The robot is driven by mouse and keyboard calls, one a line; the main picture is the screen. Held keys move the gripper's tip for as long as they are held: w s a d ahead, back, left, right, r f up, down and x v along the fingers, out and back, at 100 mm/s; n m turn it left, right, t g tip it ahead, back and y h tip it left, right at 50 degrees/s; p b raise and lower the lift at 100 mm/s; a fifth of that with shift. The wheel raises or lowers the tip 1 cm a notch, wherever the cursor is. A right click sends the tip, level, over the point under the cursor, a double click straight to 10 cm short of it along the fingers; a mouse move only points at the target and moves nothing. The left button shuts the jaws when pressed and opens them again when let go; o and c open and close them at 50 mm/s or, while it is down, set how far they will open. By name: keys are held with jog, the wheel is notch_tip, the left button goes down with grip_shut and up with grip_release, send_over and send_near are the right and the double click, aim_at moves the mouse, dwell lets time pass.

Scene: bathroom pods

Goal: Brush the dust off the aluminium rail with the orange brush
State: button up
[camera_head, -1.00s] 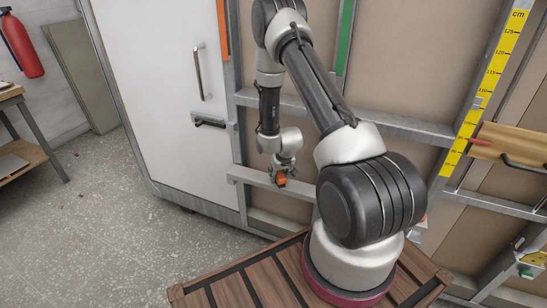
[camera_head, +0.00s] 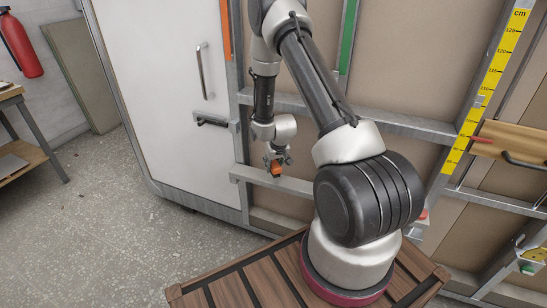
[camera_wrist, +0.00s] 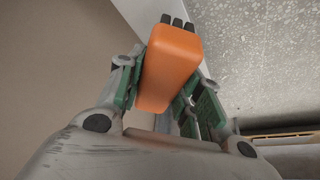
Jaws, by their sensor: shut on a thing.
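My gripper (camera_head: 276,161) is shut on the orange brush (camera_head: 276,169) in the head view. In the wrist view the brush (camera_wrist: 170,68) sits between the green-padded fingers of my gripper (camera_wrist: 160,98), with dark bristle tufts at its far end. The lower horizontal aluminium rail (camera_head: 297,184) runs across the wall frame, and the brush is in front of or at its left part. I cannot tell whether the bristles touch it. A pale strip, perhaps the rail (camera_wrist: 140,14), shows behind the brush in the wrist view. Dust is too small to make out.
A white door panel (camera_head: 165,90) with a handle (camera_head: 205,70) stands left of the rail. Another horizontal rail (camera_head: 415,127) runs higher up. A yellow measuring strip (camera_head: 492,85) and a wooden board (camera_head: 510,138) are at the right.

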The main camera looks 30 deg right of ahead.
jog(key=shift+r, duration=2.05)
